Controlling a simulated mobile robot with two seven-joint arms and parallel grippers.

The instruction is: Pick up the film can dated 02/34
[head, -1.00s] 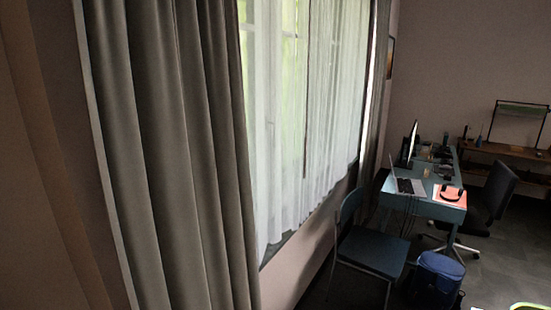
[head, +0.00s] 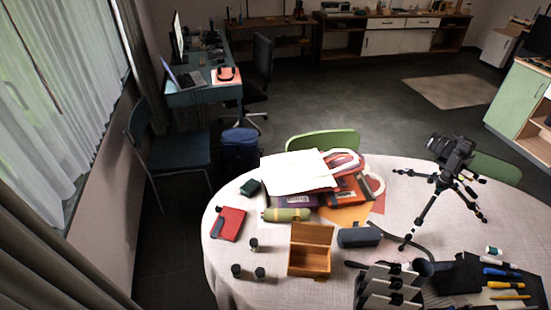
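Several small dark cylinders that look like film cans stand on the round table (head: 222,280) at its left front. One can (head: 254,244) has a pale spot and stands left of an open wooden box (head: 309,262). Two others, a left can (head: 236,270) and a right can (head: 260,273), stand closer to the front edge. A small white-and-dark container (head: 493,250) lies at the right. No date is readable on any of them, so I cannot tell which reads 02/34. Neither of my grippers is in view.
A camera on a tripod (head: 452,155) stands at the table's right. Papers (head: 296,172), a green bottle (head: 286,215), a red notebook (head: 230,223) and a dark case (head: 359,237) surround the box. Chairs stand behind the table.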

